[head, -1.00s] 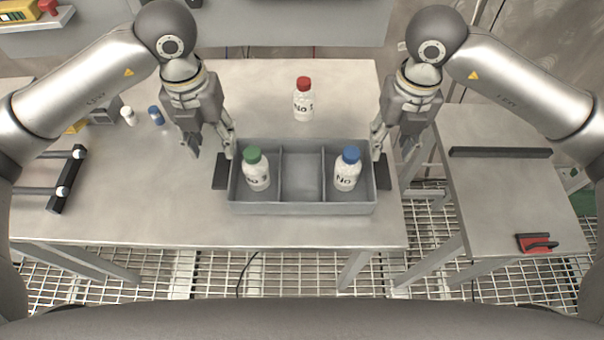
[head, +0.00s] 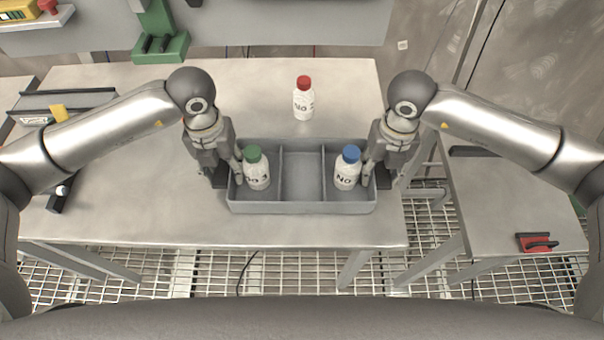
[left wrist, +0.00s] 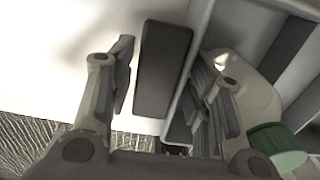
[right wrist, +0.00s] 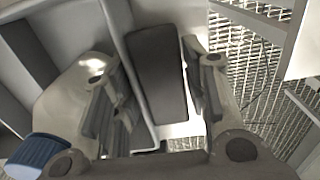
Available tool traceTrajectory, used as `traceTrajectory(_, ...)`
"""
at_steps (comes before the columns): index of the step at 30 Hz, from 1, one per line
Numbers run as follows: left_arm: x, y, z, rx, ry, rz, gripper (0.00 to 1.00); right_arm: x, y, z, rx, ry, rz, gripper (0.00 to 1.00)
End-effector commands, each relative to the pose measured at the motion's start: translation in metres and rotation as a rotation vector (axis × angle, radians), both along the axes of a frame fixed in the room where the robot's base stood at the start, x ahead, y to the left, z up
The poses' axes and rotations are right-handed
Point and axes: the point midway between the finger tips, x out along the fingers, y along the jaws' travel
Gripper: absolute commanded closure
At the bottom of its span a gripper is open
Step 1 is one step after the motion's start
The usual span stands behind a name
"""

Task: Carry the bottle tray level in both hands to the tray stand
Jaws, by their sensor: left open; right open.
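The grey bottle tray (head: 302,208) sits on the table, with three compartments. A green-capped bottle (head: 256,172) stands in its left compartment and a blue-capped bottle (head: 347,172) in its right one; the middle is empty. A red-capped bottle (head: 303,103) stands on the table behind the tray. My left gripper (head: 229,178) is open at the tray's left end. The left wrist view shows a dark handle (left wrist: 163,70) between its fingers. My right gripper (head: 375,178) is open at the right end, with the other dark handle (right wrist: 158,70) between its fingers. I cannot tell whether either touches.
To the right, across a gap, is a separate grey table (head: 510,205) with a dark bar (head: 475,151) at its back and a red-and-black object (head: 537,242) at its front. A green fixture (head: 160,40) stands at the back left. Grating floor shows in front.

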Motion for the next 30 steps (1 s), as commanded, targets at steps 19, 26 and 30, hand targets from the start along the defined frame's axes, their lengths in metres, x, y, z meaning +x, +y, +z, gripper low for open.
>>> traceTrajectory(19,0.001,0.0,0.002,0.0,-0.002,0.0,1.0,0.0,0.0,0.002,0.0,-0.001,-0.001,1.0)
traceTrajectory(26,0.001,0.0,0.011,0.001,-0.002,0.0,1.0,0.0,0.0,0.011,-0.001,-0.001,-0.001,1.0)
traceTrajectory(30,0.001,0.0,0.022,0.001,-0.002,0.0,1.0,0.0,-0.001,0.022,-0.001,-0.001,-0.001,1.0)
